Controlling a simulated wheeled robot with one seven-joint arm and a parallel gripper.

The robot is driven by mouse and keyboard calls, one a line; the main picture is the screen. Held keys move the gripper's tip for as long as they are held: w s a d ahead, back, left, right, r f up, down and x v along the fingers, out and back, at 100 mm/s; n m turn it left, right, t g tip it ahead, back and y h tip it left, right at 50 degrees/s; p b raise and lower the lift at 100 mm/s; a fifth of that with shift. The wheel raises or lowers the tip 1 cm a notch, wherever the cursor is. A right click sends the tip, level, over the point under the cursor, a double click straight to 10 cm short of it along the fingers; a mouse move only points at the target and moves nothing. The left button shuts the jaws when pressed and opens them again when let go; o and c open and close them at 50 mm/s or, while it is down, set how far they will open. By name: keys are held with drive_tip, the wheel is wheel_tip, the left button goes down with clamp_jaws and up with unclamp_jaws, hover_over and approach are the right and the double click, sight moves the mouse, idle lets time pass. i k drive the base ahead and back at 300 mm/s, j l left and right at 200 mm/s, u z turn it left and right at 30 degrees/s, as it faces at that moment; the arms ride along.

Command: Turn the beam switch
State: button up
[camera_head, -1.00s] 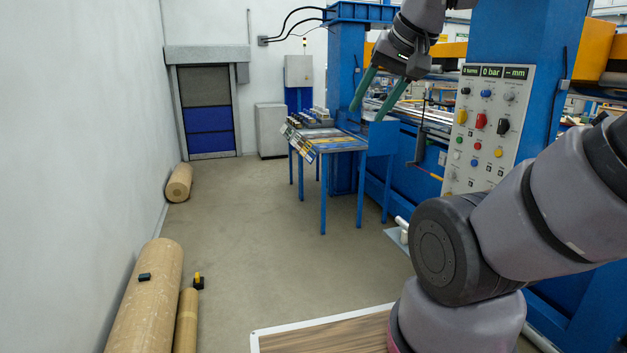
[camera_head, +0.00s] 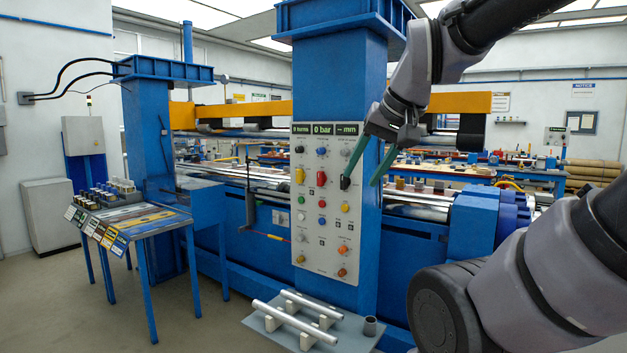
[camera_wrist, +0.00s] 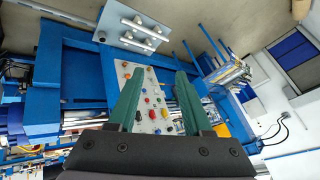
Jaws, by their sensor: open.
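A light grey control panel (camera_head: 311,250) on the blue column carries several knobs, buttons and switches; their labels are too small to read, so I cannot tell which is the beam switch. A yellow handle (camera_head: 299,176), a red handle (camera_head: 321,178) and a black switch (camera_head: 345,183) sit in one row. My gripper (camera_head: 361,180) has two green fingers, spread open and empty. In the head view its left fingertip overlaps the panel beside the black switch. In the wrist view the panel (camera_wrist: 150,112) shows between the open fingers (camera_wrist: 159,78), apparently some distance beyond them.
A blue table (camera_head: 140,226) with sample cards stands left of the column. A grey plate (camera_head: 262,322) with metal rods on supports lies low in front of the panel. Blue machine beams extend behind and right. Open floor lies at the lower left.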

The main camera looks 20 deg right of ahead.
sight(300, 175)
drive_tip(key=z, duration=0.1)
drive_tip(key=i+j+u, duration=0.7)
